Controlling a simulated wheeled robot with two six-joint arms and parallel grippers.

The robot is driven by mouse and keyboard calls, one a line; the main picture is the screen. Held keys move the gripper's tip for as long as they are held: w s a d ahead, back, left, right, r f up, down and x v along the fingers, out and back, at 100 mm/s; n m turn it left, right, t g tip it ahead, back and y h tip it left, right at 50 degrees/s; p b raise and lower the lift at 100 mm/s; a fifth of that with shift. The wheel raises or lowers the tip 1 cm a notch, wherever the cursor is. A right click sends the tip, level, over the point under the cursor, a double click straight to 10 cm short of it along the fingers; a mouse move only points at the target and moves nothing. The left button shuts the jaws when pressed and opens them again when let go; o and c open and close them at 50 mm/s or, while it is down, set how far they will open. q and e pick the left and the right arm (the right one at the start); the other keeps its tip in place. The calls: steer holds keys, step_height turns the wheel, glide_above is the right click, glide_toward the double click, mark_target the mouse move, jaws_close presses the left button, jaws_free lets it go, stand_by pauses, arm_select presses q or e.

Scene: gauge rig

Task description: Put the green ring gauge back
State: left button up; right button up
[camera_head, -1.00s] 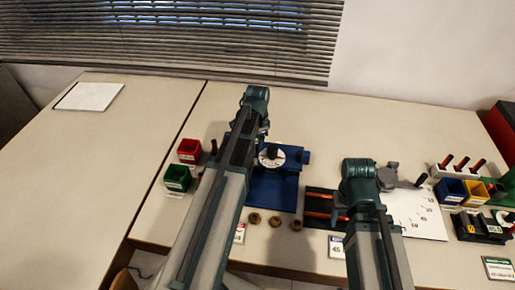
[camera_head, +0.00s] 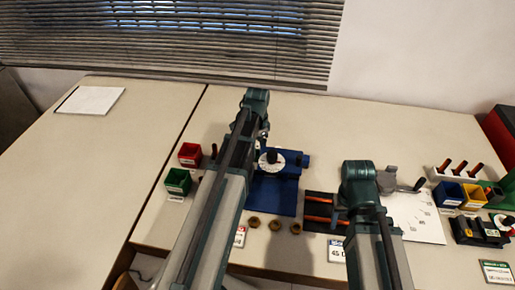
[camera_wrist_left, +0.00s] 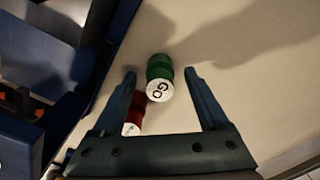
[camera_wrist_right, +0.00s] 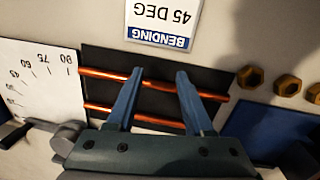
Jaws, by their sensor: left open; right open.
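The green gauge (camera_wrist_left: 158,68) is a short green cylinder with a white end face marked GO, on the pale table in the left wrist view. A red piece with a white end (camera_wrist_left: 133,118) is beside it, partly behind a finger. My left gripper (camera_wrist_left: 160,72) is open, its fingers on either side of the green gauge in the picture; I cannot tell its height above it. In the head view my left arm hides the gauge. My right gripper (camera_wrist_right: 158,72) is open over copper-coloured rods (camera_wrist_right: 110,73) on a dark tray and holds nothing.
A blue fixture with a white dial (camera_head: 272,161) stands right of my left arm. Red (camera_head: 190,154) and green (camera_head: 177,182) bins stand to its left. Brass nuts (camera_head: 274,225) lie in front. The left table is mostly clear.

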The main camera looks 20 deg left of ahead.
mark_target(257, 146)
arm_select(q)
step_height(257, 146, up, 11)
steer(key=p, duration=1)
arm_select(e)
step_height(257, 146, up, 11)
arm_select(q)
steer(key=shift+f, duration=0.1)
arm_select(e)
steer(key=shift+f, duration=0.1)
